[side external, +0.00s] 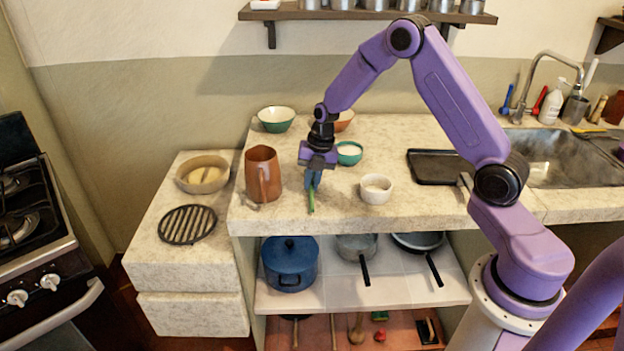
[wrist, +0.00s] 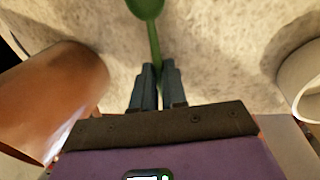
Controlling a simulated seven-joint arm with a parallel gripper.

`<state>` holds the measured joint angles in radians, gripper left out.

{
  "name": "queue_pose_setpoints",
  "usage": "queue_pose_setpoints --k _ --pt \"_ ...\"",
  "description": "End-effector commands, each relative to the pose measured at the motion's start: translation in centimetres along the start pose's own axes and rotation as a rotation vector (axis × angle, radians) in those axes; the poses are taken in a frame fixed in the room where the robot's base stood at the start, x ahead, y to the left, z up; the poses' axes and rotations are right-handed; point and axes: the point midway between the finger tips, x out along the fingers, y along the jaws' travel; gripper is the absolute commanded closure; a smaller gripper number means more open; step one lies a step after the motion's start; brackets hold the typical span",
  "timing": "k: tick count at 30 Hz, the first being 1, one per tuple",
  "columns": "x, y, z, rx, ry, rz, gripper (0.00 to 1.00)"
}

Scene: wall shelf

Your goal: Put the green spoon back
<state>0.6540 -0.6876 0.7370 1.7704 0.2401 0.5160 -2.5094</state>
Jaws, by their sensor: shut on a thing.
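The green spoon (wrist: 154,38) shows in the wrist view, its bowl at the top edge and its handle running down between my fingertips. In the side external view only a thin green piece of the spoon (side external: 311,200) shows below my fingers. My gripper (side external: 313,182) points down over the stone counter, and in the wrist view my gripper (wrist: 157,75) is shut on the spoon's handle. I cannot tell whether the spoon touches the counter.
A brown jug (side external: 262,176) stands close left of my gripper, and a white bowl (side external: 376,189) stands to its right. A green bowl (side external: 349,153) is behind. A black tray (side external: 438,167) lies farther right. The counter's front edge is close.

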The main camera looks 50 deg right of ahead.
Motion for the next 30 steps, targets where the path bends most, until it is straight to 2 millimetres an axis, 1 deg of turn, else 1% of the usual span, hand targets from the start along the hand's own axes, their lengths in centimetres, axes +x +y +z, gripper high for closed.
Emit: queue_pose_setpoints --k 14,15,16,17,26,30 --pt "0.8 -0.1 0.0 -0.001 -0.001 0.000 1.00" --pt "0.8 -0.1 0.0 -0.001 -0.001 0.001 0.75" --pt "0.8 -0.1 0.0 -0.001 -0.001 0.001 0.65" --pt "0.8 -0.1 0.0 -0.001 -0.001 0.001 0.58" --pt "0.7 -0.2 0.0 0.000 0.000 -0.001 0.58" --pt "-0.2 -0.1 0.0 0.001 0.000 0.001 0.58"
